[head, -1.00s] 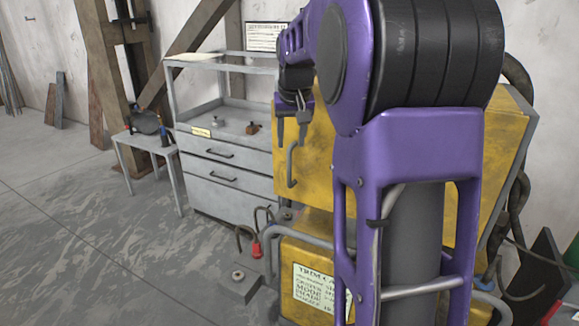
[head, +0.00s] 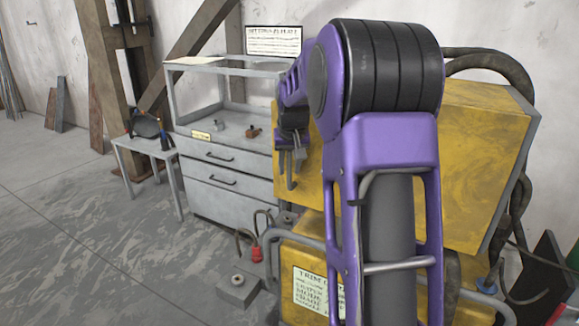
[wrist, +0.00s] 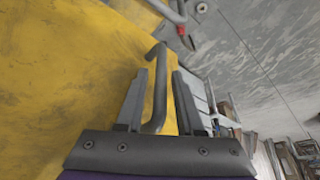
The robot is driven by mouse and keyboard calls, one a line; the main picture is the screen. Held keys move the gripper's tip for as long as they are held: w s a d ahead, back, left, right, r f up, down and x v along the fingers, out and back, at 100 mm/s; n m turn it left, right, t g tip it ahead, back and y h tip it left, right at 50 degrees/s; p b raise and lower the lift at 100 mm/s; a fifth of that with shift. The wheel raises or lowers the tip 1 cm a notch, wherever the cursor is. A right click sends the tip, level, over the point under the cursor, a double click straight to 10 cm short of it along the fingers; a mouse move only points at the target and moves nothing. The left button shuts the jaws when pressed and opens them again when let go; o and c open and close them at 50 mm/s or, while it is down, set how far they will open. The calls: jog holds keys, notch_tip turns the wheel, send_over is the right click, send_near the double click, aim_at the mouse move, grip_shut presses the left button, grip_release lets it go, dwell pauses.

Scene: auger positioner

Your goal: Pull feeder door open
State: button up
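The feeder door is the yellow, scuffed front panel (head: 312,185) of the large machine, and it appears closed in the head view. Its grey bar handle (wrist: 158,90) shows in the wrist view. My gripper (wrist: 160,72) is open, with one finger on each side of the handle. The bar runs between the fingers, and gaps show on both sides. The door face (wrist: 60,60) fills the left of the wrist view. In the head view my gripper (head: 289,162) is at the door's left part, and it hides much of the handle.
A grey drawer cabinet (head: 222,185) stands to the left, with a small side table (head: 145,150) beyond it. A bent grey pipe rail (head: 285,236) and a red-ended cable (head: 257,253) lie below the door. Floor at left is clear.

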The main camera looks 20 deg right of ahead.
grip_shut()
dwell(1.2)
